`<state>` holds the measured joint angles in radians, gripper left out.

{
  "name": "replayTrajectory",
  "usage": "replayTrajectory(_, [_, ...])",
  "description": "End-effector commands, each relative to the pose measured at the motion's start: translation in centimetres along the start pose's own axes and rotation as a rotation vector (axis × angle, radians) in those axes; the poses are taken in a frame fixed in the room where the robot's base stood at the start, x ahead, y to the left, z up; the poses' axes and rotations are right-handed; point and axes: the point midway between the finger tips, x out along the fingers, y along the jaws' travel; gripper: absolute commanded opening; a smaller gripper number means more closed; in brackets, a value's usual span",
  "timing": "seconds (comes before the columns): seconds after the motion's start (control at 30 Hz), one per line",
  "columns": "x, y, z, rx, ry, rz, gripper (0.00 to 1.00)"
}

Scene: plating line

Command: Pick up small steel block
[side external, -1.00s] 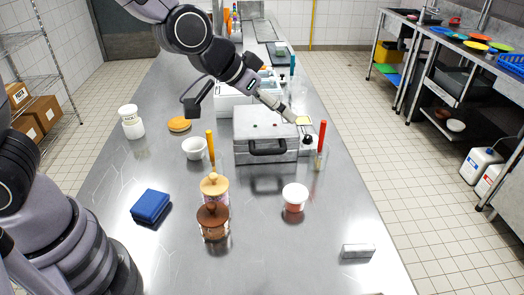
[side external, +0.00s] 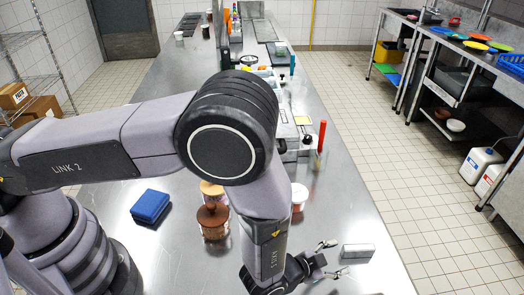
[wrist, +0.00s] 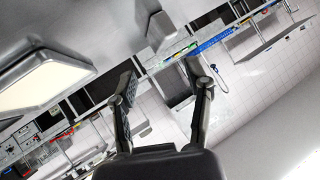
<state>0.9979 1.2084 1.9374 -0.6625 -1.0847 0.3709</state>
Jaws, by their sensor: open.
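The small steel block (side external: 358,251) is a grey, shiny bar lying flat near the right front edge of the steel table. My gripper (side external: 334,258) is low at the front, just left of the block, with its fingers spread and pointing right toward it. In the side view I cannot tell its exact height or whether it touches the block. In the wrist view my gripper (wrist: 161,78) has both fingers apart with nothing between them. I cannot make out the block in the wrist view, which is strongly tilted toward the room.
On the steel table (side external: 352,205), a brown-lidded jar (side external: 213,222), a white-lidded cup (side external: 299,196) and a blue folded cloth (side external: 150,206) stand left of the block. A red-handled utensil (side external: 321,136) stands farther back. My arm hides much of the middle.

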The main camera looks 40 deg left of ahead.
Motion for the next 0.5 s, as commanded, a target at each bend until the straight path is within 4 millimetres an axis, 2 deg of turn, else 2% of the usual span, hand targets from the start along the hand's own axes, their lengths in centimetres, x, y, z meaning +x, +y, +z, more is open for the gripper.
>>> replayTrajectory(0.1, [2.3,-0.1,0.0,-0.002,0.000,-0.001,0.51])
replayTrajectory(0.37, [4.5,-0.1,-0.1,-0.001,0.000,-0.001,0.51])
replayTrajectory(0.5, [6.6,0.0,-0.3,-0.003,0.001,-0.001,0.51])
